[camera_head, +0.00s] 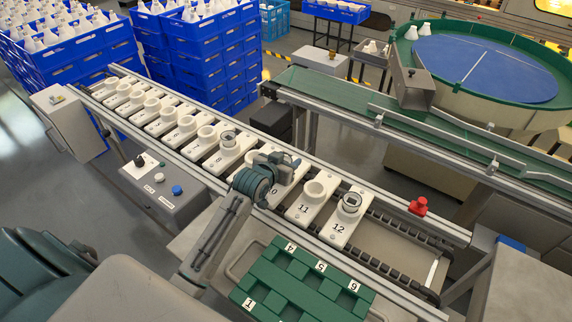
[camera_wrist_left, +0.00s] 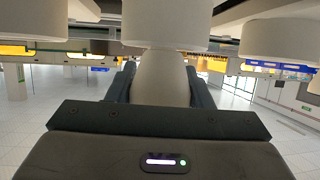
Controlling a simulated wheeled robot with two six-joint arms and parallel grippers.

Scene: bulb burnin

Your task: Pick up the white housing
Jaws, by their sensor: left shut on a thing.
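A row of white numbered carriers with round white cups stands on the conveyor; carrier 12 (camera_head: 336,228) and carrier 11 (camera_head: 303,213) are at its near right end. My left gripper (camera_head: 281,163) is over the carrier just left of carrier 11 and hides most of it. In the left wrist view a rounded off-white housing (camera_wrist_left: 160,80) sits between the two dark fingers, which are shut on it. Its upper part meets or overlaps a wide pale round body (camera_wrist_left: 166,20); I cannot tell whether they touch. My right gripper is not in view.
A green tray (camera_head: 262,290) with numbered slots lies in front of the conveyor. A red button (camera_head: 418,206) stands on the conveyor's right rail. Behind are a green belt (camera_head: 340,95) and a round blue-topped table (camera_head: 470,70). Blue crates (camera_head: 205,65) stand at the back left.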

